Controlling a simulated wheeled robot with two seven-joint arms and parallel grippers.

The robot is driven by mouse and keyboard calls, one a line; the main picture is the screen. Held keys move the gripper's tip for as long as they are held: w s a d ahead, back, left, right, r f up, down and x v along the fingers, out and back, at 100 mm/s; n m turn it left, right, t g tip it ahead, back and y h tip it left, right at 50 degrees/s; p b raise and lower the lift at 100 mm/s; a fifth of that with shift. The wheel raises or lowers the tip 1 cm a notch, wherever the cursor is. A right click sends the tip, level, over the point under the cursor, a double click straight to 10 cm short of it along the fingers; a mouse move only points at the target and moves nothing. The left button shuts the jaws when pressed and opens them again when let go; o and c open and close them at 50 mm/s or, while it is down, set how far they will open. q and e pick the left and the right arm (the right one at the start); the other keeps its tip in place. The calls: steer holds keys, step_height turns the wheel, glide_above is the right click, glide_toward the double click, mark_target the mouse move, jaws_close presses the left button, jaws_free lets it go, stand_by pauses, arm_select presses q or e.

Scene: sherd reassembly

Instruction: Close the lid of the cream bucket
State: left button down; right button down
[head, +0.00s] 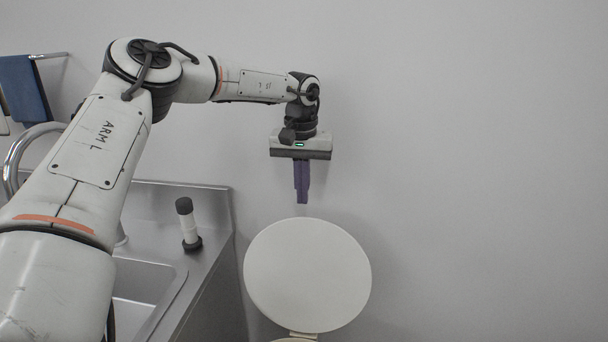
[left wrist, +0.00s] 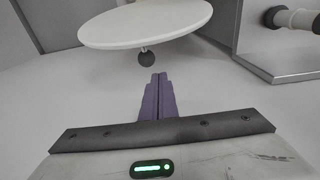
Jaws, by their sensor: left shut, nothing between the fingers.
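The lid (head: 307,275) of the cream bucket is a round cream disc standing raised in the head view. A small piece of the bucket (head: 293,340) shows below it at the bottom edge; the rest is out of view. My left gripper (head: 302,201) has its purple fingers shut with nothing between them, pointing down just above the lid's top edge. In the left wrist view the lid (left wrist: 146,22) lies ahead of the fingers (left wrist: 159,78), with a dark round knob (left wrist: 146,59) on a short stem on its near side. The fingers look apart from lid and knob.
A steel sink counter (head: 205,215) with a tap (head: 22,150) stands left of the lid. A white and black upright object (head: 188,222) stands on it. A blue towel (head: 24,88) hangs at far left. The plain wall is behind; the right side looks clear.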

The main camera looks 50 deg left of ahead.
arm_select(q)
steer(key=shift+s+d+f+p, duration=0.35)
steer(key=shift+s+d+f, duration=0.15)
steer(key=shift+s+d, duration=0.15)
steer(key=shift+s+d+f+p, duration=0.35)
steer(key=shift+s+d+f, duration=0.15)
steer(key=shift+s, duration=0.25)
steer(key=shift+s+d, duration=0.1)
